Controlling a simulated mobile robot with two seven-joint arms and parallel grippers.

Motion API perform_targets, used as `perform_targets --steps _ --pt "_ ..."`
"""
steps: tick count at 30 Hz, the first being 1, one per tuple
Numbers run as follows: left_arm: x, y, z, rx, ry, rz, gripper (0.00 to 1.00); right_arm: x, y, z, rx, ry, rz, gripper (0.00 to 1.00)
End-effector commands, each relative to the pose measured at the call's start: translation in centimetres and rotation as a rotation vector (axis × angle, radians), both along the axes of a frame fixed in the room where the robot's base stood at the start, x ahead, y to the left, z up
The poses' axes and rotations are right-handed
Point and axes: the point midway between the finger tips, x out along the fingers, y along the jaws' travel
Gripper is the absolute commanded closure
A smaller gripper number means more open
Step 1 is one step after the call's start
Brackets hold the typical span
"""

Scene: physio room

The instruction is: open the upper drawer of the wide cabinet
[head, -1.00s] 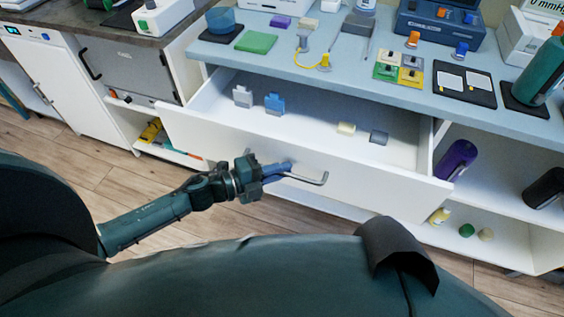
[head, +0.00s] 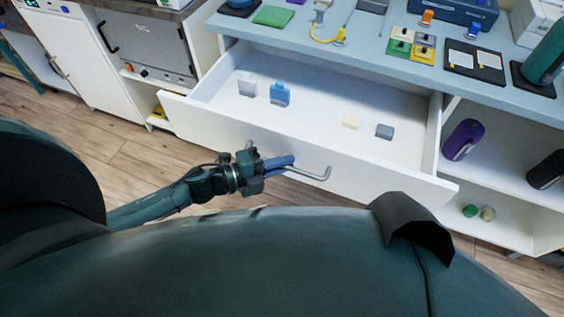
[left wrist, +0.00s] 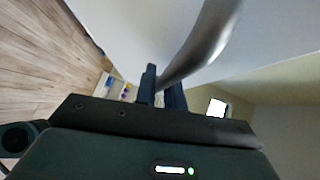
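The upper drawer (head: 310,165) of the wide cabinet (head: 505,90) stands pulled well out, and its white inside shows. A light blue-grey card-like piece, a blue one, a cream block and a grey block lie in it. My left gripper (head: 278,164) is at the left part of the bar handle (head: 318,174) on the drawer front. In the left wrist view the grey handle (left wrist: 205,45) runs down between the two dark fingers (left wrist: 162,90), which look closed on it. The exact contact is partly hidden. My right gripper is not in view.
The blue worktop (head: 375,50) above the drawer carries a green cloth (head: 273,15), cards and a green bottle (head: 548,50). An open shelf at right holds a purple bottle (head: 463,139) and a black one (head: 546,169). Wooden floor (head: 120,140) is free at left.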

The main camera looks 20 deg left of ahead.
Motion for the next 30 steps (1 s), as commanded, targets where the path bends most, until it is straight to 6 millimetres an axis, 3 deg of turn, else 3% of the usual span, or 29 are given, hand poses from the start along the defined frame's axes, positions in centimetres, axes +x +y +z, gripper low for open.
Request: perform_targets --steps 3,17,30 --pt "0.1 0.1 0.0 0.001 -0.001 0.002 0.80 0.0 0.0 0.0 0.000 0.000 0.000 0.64" --pt "-0.4 0.5 0.0 0.002 0.001 0.001 0.80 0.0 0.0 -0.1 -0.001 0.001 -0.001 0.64" --pt "-6.4 7.0 1.2 0.002 0.004 0.002 0.80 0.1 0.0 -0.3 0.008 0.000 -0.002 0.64"
